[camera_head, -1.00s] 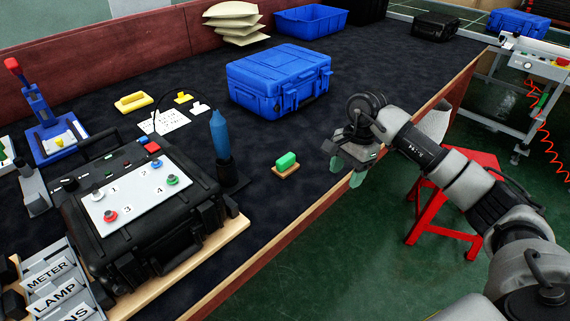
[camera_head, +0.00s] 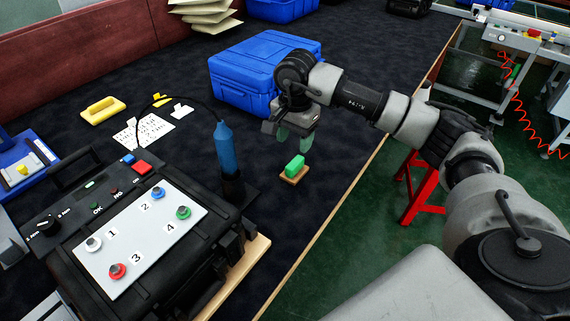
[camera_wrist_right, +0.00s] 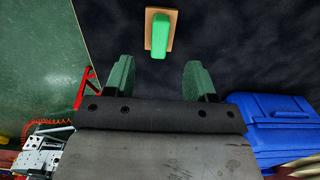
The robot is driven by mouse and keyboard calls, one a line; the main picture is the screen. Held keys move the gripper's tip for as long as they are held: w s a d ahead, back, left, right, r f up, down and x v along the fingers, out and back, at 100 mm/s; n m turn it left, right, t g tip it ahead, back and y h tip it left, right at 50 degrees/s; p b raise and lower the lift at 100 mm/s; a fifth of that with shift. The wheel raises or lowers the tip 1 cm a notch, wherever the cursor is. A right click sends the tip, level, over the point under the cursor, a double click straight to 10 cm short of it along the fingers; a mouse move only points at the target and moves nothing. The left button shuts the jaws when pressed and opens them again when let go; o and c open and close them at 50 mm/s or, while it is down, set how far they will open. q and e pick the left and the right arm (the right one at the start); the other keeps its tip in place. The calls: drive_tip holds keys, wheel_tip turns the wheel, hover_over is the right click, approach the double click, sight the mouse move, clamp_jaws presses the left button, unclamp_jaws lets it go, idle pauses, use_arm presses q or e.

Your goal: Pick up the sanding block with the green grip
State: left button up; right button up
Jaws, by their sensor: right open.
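The sanding block with the green grip (camera_head: 295,167) lies on the dark bench top, its green grip on a tan base. In the right wrist view the block (camera_wrist_right: 160,35) sits beyond the fingertips, roughly between their lines, with nothing touching it. My right gripper (camera_head: 294,139) is open and empty. In the head view it hangs just behind and above the block, with its green fingers pointing down. The right wrist view shows the two green fingers (camera_wrist_right: 158,75) apart. My left gripper is not in any view.
A blue case (camera_head: 240,75) stands behind the right gripper. A blue soldering-iron-like tool (camera_head: 224,147) stands upright left of the block, beside a black control case (camera_head: 75,257). The bench's wooden edge (camera_head: 345,200) runs to the right. The bench around the block is clear.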

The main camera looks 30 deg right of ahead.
sight(295, 162)
drive_tip(key=f, duration=0.3)
drive_tip(key=shift+s+d+f, duration=0.2)
drive_tip(key=shift+s+f, duration=0.05)
drive_tip(key=shift+s, duration=0.05)
drive_tip(key=shift+w+f, duration=0.2)
drive_tip(key=shift+f, duration=0.25)
drive_tip(key=f, duration=0.4)
drive_tip(key=shift+w+d+f, duration=0.1)
drive_tip(key=shift+w+f, duration=0.15)
drive_tip(key=shift+f, duration=0.1)
drive_tip(key=shift+r, duration=0.1)
clamp_jaws()
